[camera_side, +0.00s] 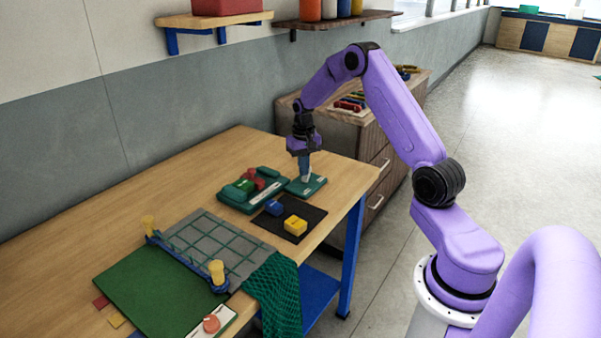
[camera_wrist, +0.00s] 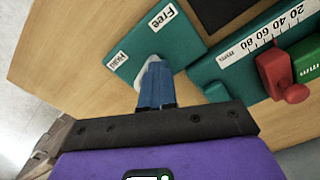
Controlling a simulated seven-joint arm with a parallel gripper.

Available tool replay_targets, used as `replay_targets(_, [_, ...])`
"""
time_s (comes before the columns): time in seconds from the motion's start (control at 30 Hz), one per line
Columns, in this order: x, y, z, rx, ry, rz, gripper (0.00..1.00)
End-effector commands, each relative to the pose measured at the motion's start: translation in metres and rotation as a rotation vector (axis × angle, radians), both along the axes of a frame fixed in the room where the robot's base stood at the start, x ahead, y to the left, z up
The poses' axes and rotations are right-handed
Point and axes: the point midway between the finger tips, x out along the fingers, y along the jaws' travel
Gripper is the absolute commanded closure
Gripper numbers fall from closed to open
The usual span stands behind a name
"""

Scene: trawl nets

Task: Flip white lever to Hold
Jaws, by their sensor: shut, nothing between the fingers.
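A green base plate (camera_wrist: 187,45) carries two white labels, Free (camera_wrist: 162,15) and Hold (camera_wrist: 118,60). In the side view the plate (camera_side: 313,189) lies near the table's far right corner. The white lever (camera_wrist: 149,66) shows just beyond and left of my fingertips, between the labels. My fingers hide much of it, so I cannot tell which label it is set to. My gripper (camera_wrist: 157,88) is shut and empty, its blue fingers close beside the lever; touching or apart is unclear. In the side view my gripper (camera_side: 305,174) points down over the plate.
A green measuring tray (camera_side: 235,204) with red and green pieces stands left of the plate. A black mat (camera_side: 268,220) holds a blue block (camera_side: 274,208) and a yellow block (camera_side: 295,226). Green netting (camera_side: 275,290) hangs at the table's front edge. A wooden cabinet (camera_side: 378,160) stands behind.

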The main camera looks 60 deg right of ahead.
Motion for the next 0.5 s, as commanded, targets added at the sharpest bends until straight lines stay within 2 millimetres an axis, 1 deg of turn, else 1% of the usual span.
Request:
replay_targets(0.03, [-0.001,-0.005,0.006,-0.005,-0.005,-0.007,1.0])
replay_targets(0.5, [0.001,0.006,0.038,-0.001,-0.004,-0.001,1.0])
